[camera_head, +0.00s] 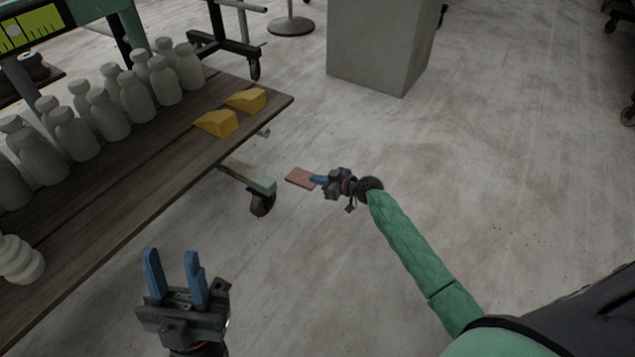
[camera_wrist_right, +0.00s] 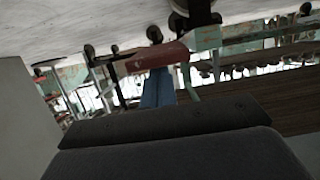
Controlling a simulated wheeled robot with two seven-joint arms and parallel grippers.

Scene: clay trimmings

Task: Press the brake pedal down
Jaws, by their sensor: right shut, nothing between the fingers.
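The brake pedal (camera_head: 300,177) is a flat reddish plate beside the cart's caster, low near the floor in the head view. It also shows in the right wrist view (camera_wrist_right: 158,57), just beyond the fingertips. My right gripper (camera_head: 316,180) is shut and empty, its blue fingertips at the pedal's right edge; whether they touch it I cannot tell. Its blue fingers also show in the right wrist view (camera_wrist_right: 157,92). My left gripper (camera_head: 171,262) is open and empty, with its blue fingers apart, in front of the cart at the lower left.
A wooden-topped cart (camera_head: 150,180) at left carries several pale bottles (camera_head: 104,115) and two yellow wedges (camera_head: 217,122). Its caster (camera_head: 262,203) stands near the pedal. A grey block (camera_head: 375,45) stands at the back.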

